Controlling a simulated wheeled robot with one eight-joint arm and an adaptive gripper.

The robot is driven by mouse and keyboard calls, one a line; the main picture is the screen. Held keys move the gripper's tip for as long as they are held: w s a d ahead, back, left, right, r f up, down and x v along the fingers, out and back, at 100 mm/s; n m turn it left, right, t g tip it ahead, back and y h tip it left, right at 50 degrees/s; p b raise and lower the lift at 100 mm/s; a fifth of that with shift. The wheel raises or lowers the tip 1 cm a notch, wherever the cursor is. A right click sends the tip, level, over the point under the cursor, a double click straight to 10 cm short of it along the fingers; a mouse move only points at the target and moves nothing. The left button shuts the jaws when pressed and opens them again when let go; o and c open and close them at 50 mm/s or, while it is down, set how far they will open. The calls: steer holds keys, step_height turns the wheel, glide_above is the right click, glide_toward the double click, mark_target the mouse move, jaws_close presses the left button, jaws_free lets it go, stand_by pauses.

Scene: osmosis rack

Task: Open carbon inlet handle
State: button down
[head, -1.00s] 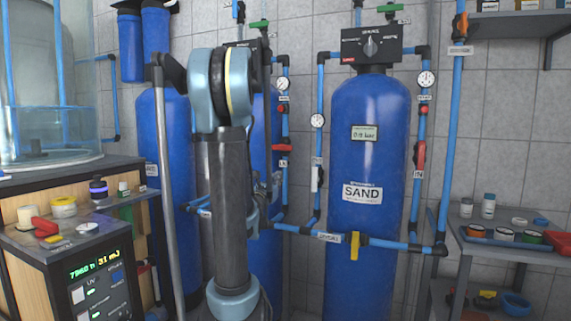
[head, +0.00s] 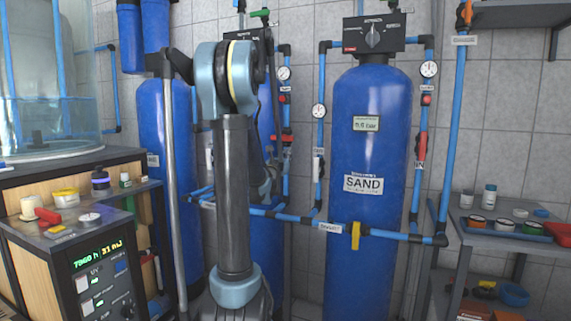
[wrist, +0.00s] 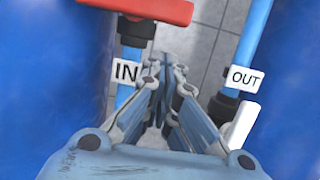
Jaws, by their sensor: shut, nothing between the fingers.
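The carbon inlet handle (wrist: 150,10) is a red lever on the blue pipe with the IN label (wrist: 126,72). It lies crosswise to the pipe at the top of the wrist view. In the head view the red handle (head: 282,138) shows small, right of my arm, beside the partly hidden middle blue tank (head: 267,240). My gripper (wrist: 164,62) is shut and empty. Its fingertips are below the handle in the wrist picture, close to the IN pipe, and appear apart from the handle. My arm hides most of the gripper in the head view.
The SAND tank (head: 366,270) stands to the right. A white handle (wrist: 243,125) and OUT label (wrist: 245,77) sit right of my fingers. A low blue pipe with a yellow handle (head: 355,236) crosses the front. A cabinet (head: 95,270) is left, shelves (head: 505,240) right.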

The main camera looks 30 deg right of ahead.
steer(key=shift+r, duration=1.05)
steer(key=shift+d, duration=0.1)
steer(key=shift+s+r+n, duration=0.1)
steer(key=shift+r+n, duration=0.05)
steer(key=shift+n, duration=0.45)
